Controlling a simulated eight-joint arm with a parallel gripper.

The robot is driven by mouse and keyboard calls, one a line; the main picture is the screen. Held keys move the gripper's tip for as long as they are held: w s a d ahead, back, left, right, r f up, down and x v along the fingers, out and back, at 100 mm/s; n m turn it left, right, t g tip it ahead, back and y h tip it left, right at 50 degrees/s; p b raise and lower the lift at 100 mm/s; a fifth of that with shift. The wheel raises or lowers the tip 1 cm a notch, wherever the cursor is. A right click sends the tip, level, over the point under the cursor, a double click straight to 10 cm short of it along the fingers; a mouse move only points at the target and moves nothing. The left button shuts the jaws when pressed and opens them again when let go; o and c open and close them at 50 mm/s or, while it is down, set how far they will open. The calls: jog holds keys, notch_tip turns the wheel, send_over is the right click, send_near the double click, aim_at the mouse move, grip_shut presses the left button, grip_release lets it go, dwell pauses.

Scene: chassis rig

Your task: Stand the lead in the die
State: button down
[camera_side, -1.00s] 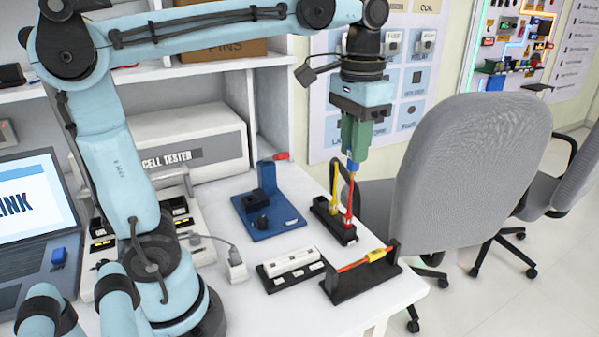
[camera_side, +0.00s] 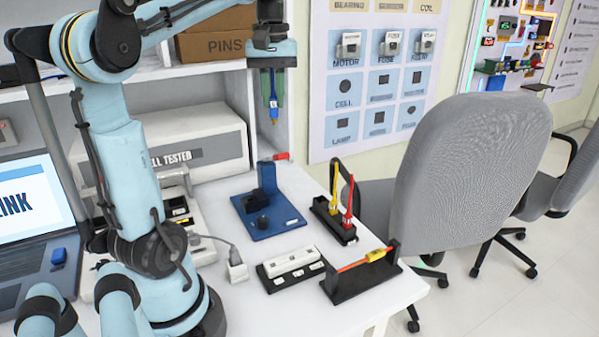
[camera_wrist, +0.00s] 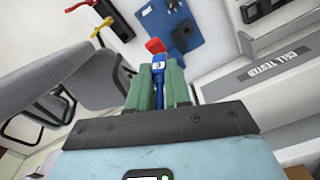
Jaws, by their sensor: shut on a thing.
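My gripper (camera_side: 272,100) has green fingers, shut on a blue lead (camera_side: 273,98) that hangs upright, with a small metal tip pointing down. It is held high in the air, above and behind the blue press, clear of it. In the wrist view the blue lead (camera_wrist: 158,78) shows between the two fingers. The blue press (camera_side: 285,222) has a flat base, a tower and a red-tipped lever (camera_side: 282,156). A black block sits against the tower, and a small round black piece (camera_side: 262,222) stands on the base; I cannot tell which is the die.
A black rack (camera_side: 345,236) right of the press holds a yellow lead (camera_side: 334,204) and a red lead (camera_side: 347,216). In front are a black stand (camera_side: 345,292) with an orange-yellow rod and a white block (camera_side: 292,261) on a black base. The cell tester stands at back left.

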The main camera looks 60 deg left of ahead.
jog(key=s+a+n, duration=0.5)
jog(key=a, duration=0.1)
notch_tip(320, 180, down, 14)
jog(key=shift+a+f, duration=0.1)
jog(key=shift+f, duration=0.05)
dwell(0.3)
jog(key=shift+f, duration=2.8)
jog(key=shift+f, duration=1.55)
jog(key=c, duration=1)
grip_release()
